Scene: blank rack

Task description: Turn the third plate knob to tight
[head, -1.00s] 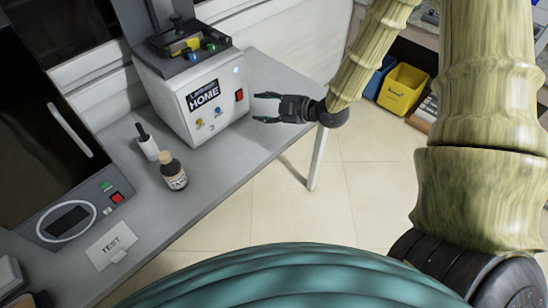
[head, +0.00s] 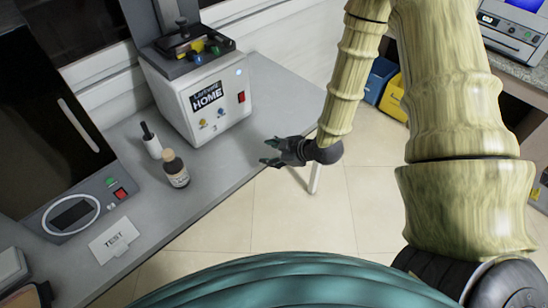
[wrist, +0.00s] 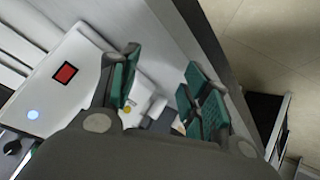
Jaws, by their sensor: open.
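The white box-shaped machine (head: 180,108) labelled HOME stands on the grey bench. Its dark top plate carries a blue knob (head: 197,59), a green knob (head: 214,50) and a yellow part (head: 196,46); I cannot tell which knob is the third. Small yellow (head: 203,125) and blue (head: 221,113) knobs sit low on its front. My gripper (head: 269,151) is open and empty, to the right of and below the machine in the picture, apart from it. In the wrist view, my green-padded fingers (wrist: 162,82) are spread, with the machine's white side (wrist: 62,75) and red switch (wrist: 65,73) beyond.
A brown bottle (head: 176,170) and a white bottle with a black top (head: 151,141) stand left of my gripper. A TEST card (head: 114,241) and a dark appliance (head: 50,130) are further left. The bench (head: 215,165) is bare near my gripper. Blue and yellow bins stand behind my arm.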

